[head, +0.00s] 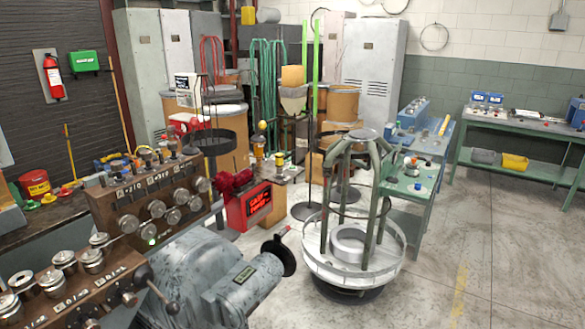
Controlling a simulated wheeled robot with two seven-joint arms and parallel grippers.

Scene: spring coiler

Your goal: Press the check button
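I cannot pick out with certainty which control is the check button, as no label is legible at this size. A wooden control panel (160,200) at the left carries round metal knobs, white marked plates and a small green light (151,240). A second knob panel (80,280) stands in front of it at the lower left. A red box with a lit red display (257,204) stands behind the grey machine. Neither of my grippers shows in the head view.
A grey motor housing (205,270) fills the lower middle. A round wire-coil stand (352,262) stands right of it. Green benches (520,165) stand at the right. The floor (480,260) at the lower right is clear. Grey cabinets (372,60) and drums line the back.

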